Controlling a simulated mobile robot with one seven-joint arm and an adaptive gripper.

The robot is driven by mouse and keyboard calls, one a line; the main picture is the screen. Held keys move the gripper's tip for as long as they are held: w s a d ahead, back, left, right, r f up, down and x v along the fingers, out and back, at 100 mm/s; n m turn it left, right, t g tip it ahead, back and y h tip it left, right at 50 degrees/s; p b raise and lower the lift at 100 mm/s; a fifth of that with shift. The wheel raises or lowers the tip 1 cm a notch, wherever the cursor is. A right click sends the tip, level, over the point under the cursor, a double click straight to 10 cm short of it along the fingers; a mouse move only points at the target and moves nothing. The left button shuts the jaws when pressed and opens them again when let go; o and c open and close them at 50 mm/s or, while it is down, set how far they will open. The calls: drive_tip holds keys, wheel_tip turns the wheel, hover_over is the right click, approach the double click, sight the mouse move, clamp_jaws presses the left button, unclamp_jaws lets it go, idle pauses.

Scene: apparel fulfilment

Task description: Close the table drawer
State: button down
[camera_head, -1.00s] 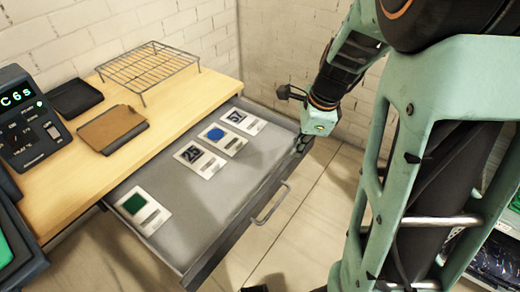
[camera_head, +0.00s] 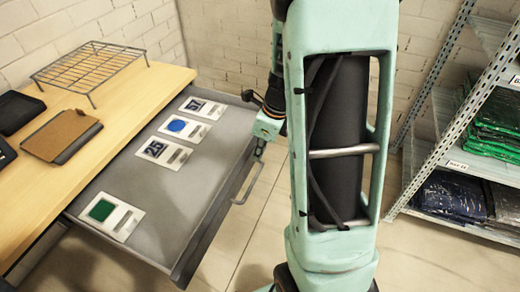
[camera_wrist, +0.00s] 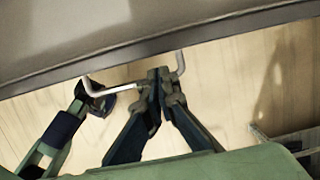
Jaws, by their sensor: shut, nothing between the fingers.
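The table drawer (camera_head: 205,215) stands pulled out from under the wooden table top (camera_head: 105,130). Its grey inside shows several white cards with coloured or numbered patches. A bent metal handle (camera_head: 248,185) sticks out from the drawer front; it also shows in the wrist view (camera_wrist: 97,88). My gripper (camera_wrist: 160,76) is shut, its fingertips together and overlapping the handle bar in the wrist view. I cannot tell whether they touch it. In the head view my gripper (camera_head: 260,150) is beside the drawer front, near its far end, partly hidden by my arm.
A wire rack (camera_head: 90,65) and a brown-topped tray (camera_head: 62,135) lie on the table. A brick wall stands behind. A metal shelf (camera_head: 445,165) with bagged clothes is at the right. The floor (camera_head: 250,245) before the drawer looks clear.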

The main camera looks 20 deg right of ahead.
drive_tip(key=b+x, duration=0.1)
drive_tip(key=x, duration=0.3)
drive_tip(key=shift+f, duration=0.2)
drive_tip(key=shift+w+a, duration=0.1)
drive_tip(key=shift+a, duration=0.05)
